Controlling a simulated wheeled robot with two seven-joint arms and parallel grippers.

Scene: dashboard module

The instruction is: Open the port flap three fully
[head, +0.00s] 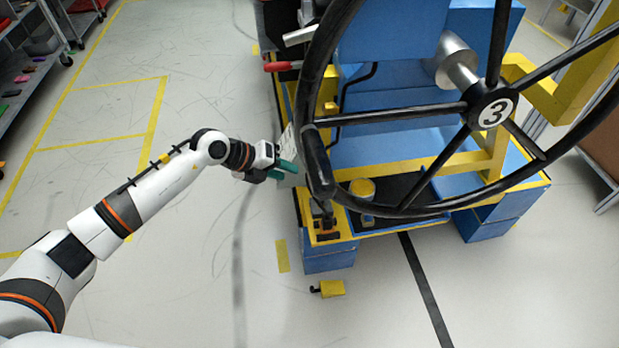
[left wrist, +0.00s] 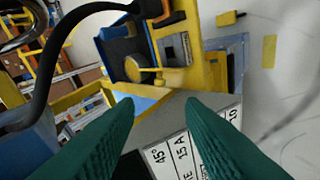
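A dashboard module (head: 400,100) with blue and yellow parts fills the right of the head view. A black steering wheel (head: 324,182) with a round "3" label (head: 495,112) on its hub stands in front of it. I cannot pick out port flap three for certain. My left gripper (head: 287,168) is at the module's left side; its teal fingers are apart in the left wrist view (left wrist: 158,106). Between and beyond them is a grey plate (left wrist: 175,106) with white printed labels (left wrist: 180,150), one reading "45°" and "15A". Contact cannot be told. My right gripper is not in view.
A red-handled lever (head: 278,66) sticks out at the module's upper left. A yellow block (head: 331,288) lies on the floor by its front left corner. Shelves (head: 25,60) stand at the far left. The floor left of the module is clear.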

